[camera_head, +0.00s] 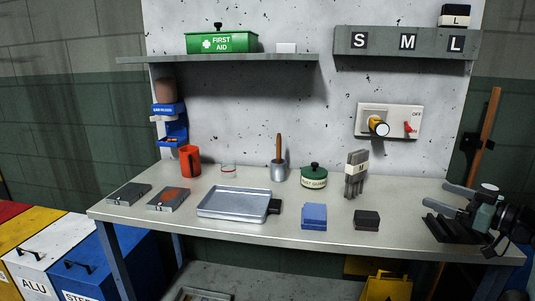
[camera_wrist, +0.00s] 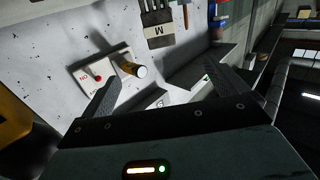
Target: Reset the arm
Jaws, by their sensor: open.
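My gripper (camera_head: 438,197) is at the right end of the workbench (camera_head: 330,225) in the head view, above the tabletop. Its two grey fingers point left and are spread apart. In the wrist view, the open fingers (camera_wrist: 160,80) stand wide apart with nothing between them but the background. The wrist view is tilted. It shows the wall panel with a red switch (camera_wrist: 97,76) and a yellow-and-black knob (camera_wrist: 131,68) beyond the left finger.
A black object (camera_head: 452,229) lies below my gripper. A dark block (camera_head: 367,220), blue block (camera_head: 314,216), metal tray (camera_head: 232,204), green pot (camera_head: 314,176) and orange mug (camera_head: 190,160) stand on the bench. A shelf marked S, M, L (camera_head: 385,42) hangs above. A brown pole (camera_head: 483,130) leans at right.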

